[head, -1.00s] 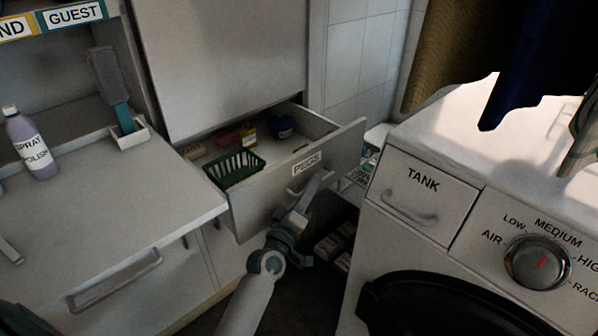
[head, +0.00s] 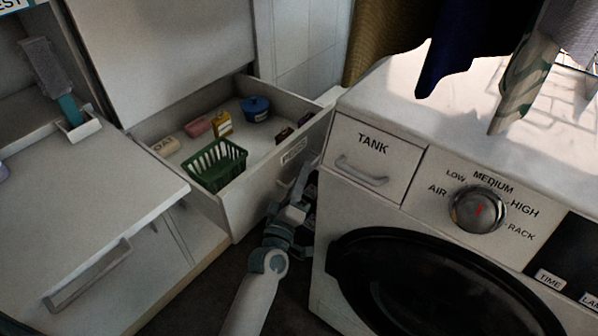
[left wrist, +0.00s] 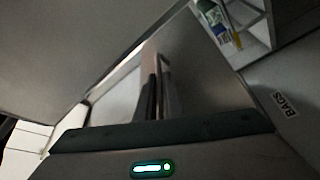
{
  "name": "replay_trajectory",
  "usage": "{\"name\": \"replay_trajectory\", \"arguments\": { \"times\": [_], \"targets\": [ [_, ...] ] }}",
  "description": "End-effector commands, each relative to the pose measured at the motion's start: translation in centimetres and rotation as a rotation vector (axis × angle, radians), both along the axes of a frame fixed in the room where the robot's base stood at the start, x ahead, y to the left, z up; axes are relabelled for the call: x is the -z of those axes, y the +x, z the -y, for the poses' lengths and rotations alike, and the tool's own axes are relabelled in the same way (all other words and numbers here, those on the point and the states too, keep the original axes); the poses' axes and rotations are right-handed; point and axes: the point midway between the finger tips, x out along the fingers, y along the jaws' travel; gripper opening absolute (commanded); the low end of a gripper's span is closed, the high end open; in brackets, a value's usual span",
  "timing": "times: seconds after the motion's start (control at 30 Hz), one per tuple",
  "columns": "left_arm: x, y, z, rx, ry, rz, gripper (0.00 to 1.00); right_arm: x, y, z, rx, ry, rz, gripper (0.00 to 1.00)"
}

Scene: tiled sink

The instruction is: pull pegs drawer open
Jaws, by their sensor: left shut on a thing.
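The pegs drawer (head: 240,206) stands well out of the cabinet in the head view, its inside showing. Its label (head: 292,151) reads PEGS and is partly dim. A green basket (head: 215,166), a blue pot (head: 256,108), a yellow box (head: 222,124) and several small items lie in it. My left gripper (head: 299,186) is at the drawer's front, shut on its handle; the grip itself is mostly hidden by the gripper. In the left wrist view the gripper's fingers (left wrist: 158,85) point up at the drawer front, close together. My right gripper is not in view.
A white washing machine (head: 330,240) with a TANK drawer (head: 372,165) stands close to the right of my left arm. A counter (head: 90,190) with a handled front is at left. A BAGS label (left wrist: 285,103) shows in the left wrist view. Cloths (head: 450,50) hang above the machine.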

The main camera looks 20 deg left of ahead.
Motion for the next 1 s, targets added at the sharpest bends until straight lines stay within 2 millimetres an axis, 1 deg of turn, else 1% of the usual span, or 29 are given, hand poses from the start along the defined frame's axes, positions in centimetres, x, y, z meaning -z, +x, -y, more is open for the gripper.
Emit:
{"name": "replay_trajectory", "arguments": {
  "times": [0.13, 0.17, 0.2, 0.53, 0.67, 0.77, 0.87, 1.0],
  "targets": [
    [0.2, 0.0, 0.0, 0.000, 0.000, -0.004, 0.00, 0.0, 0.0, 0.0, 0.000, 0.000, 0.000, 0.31],
    [0.2, 0.0, 0.0, 0.000, 0.000, -0.004, 0.10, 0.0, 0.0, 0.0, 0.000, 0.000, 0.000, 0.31],
    [0.2, 0.0, 0.0, 0.000, 0.000, -0.004, 0.15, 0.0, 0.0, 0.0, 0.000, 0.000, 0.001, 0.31],
    [0.1, -0.1, 0.0, 0.000, 0.000, -0.001, 0.15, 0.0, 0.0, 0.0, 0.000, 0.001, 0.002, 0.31],
    [0.2, -0.5, -0.1, 0.000, 0.000, -0.001, 0.15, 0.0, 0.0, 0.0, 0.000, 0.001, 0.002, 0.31],
    [0.4, -1.3, -0.1, 0.000, 0.001, -0.002, 0.15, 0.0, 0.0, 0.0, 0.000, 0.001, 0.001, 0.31],
    [0.7, -2.4, -0.1, 0.000, 0.000, -0.002, 0.15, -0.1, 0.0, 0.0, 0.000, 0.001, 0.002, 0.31],
    [1.2, -4.6, -0.3, 0.000, 0.001, -0.004, 0.15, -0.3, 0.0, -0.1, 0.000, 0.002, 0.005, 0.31]
  ]
}}
